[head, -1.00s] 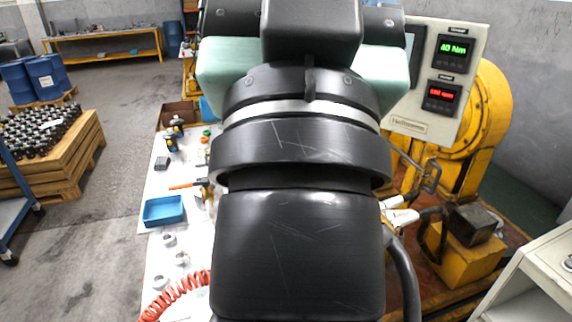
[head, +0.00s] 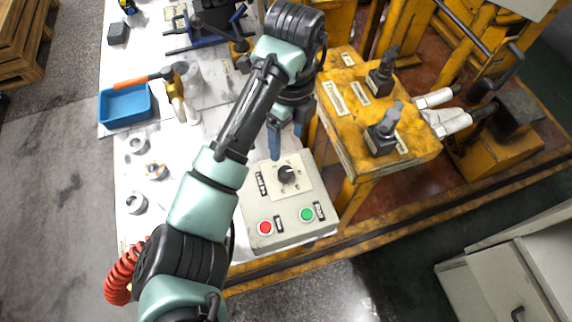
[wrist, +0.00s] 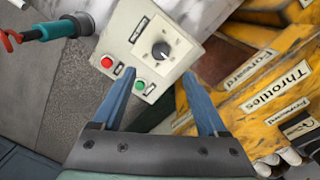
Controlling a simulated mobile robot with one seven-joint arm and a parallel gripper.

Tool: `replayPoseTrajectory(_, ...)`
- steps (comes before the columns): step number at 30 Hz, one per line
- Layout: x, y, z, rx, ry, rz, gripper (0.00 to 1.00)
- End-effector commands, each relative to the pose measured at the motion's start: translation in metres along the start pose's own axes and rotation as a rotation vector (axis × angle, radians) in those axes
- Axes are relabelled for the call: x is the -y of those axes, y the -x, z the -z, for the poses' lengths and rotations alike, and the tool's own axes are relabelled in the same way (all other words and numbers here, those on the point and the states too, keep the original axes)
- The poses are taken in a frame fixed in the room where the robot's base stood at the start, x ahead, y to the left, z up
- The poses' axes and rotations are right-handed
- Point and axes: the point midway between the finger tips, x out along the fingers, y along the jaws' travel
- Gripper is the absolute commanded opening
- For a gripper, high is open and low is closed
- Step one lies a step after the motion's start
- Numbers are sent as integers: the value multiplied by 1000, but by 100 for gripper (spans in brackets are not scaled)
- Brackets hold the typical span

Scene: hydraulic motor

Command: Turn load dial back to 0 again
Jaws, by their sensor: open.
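The load dial (head: 286,174) is a black round knob on a pale plate of the grey control box (head: 262,205). In the wrist view the dial (wrist: 161,50) has a white pointer mark and lies beyond the fingertips, roughly midway between them. The box also has a red button (head: 265,227) and a green button (head: 306,214). My gripper (head: 287,139) has blue fingers and is open just behind the dial in the head view, apart from it. In the wrist view my gripper (wrist: 160,80) is empty. The dial's scale is too small to read.
A yellow throttle stand (head: 352,105) with two black levers stands right of the box. A red coiled hose (head: 122,272) is at the front left.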

Motion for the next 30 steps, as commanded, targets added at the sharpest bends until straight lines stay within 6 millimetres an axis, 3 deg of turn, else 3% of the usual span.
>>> replayPoseTrajectory(7,2,-54,3,-4,0,3,76)
replayPoseTrajectory(15,1,-99,1,-1,3,3,76)
replayPoseTrajectory(21,2,-117,1,2,3,4,76)
replayPoseTrajectory(30,2,-120,0,3,3,6,76)
